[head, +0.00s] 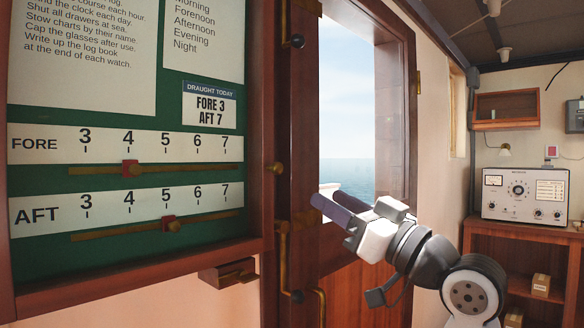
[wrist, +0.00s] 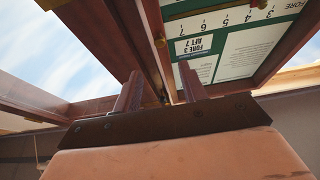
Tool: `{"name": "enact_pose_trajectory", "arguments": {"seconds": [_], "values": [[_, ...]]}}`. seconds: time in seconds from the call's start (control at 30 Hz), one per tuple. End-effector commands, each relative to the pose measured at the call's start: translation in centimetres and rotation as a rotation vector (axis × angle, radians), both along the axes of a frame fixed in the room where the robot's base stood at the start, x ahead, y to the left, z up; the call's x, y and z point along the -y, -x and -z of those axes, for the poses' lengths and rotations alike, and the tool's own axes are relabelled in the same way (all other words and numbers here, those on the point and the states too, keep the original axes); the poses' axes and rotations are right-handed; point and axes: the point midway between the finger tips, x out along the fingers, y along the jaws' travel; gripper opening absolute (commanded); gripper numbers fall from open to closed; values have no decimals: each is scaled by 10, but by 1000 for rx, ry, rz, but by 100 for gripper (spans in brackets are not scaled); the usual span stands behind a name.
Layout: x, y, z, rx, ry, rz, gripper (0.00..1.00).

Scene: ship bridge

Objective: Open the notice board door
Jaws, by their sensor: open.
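The notice board (head: 190,185) fills the left of the head view. Its green backing carries white sheets and two scales, inside a red-brown wooden frame. The notice board door looks shut, its wooden edge (head: 258,100) flush along the board's right side; I cannot make out any glass. A brass knob (head: 277,168) sits on that edge and also shows in the wrist view (wrist: 160,42). My gripper (head: 325,207) is to the right of the knob, pointing left. In the wrist view my gripper (wrist: 160,88) has its dark fingers apart, with nothing held between them; the knob lies beyond them.
A dark wooden post (head: 302,130) with brass fittings stands just right of the board, beside an opening onto the sea (head: 347,110). A small wooden ledge (head: 228,273) juts out below the board. A radio set (head: 525,194) stands on a cabinet at far right.

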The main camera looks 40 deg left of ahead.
Motion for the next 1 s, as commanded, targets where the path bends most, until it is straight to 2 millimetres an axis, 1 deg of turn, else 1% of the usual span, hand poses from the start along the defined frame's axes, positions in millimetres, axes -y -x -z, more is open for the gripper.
{"name": "enact_pose_trajectory", "arguments": {"seconds": [0.03,0.17,0.3,0.5,0.6,0.7,1.0], "values": [[-9,0,-6,1,1,-3,42],[-33,-2,-17,0,1,-2,42],[-62,-4,-29,-1,0,-3,42],[-95,-7,-42,0,-1,0,42],[-107,-8,-45,-2,0,-1,42],[-113,-8,-47,0,-1,1,42],[-117,-9,-48,0,-2,2,42]]}}
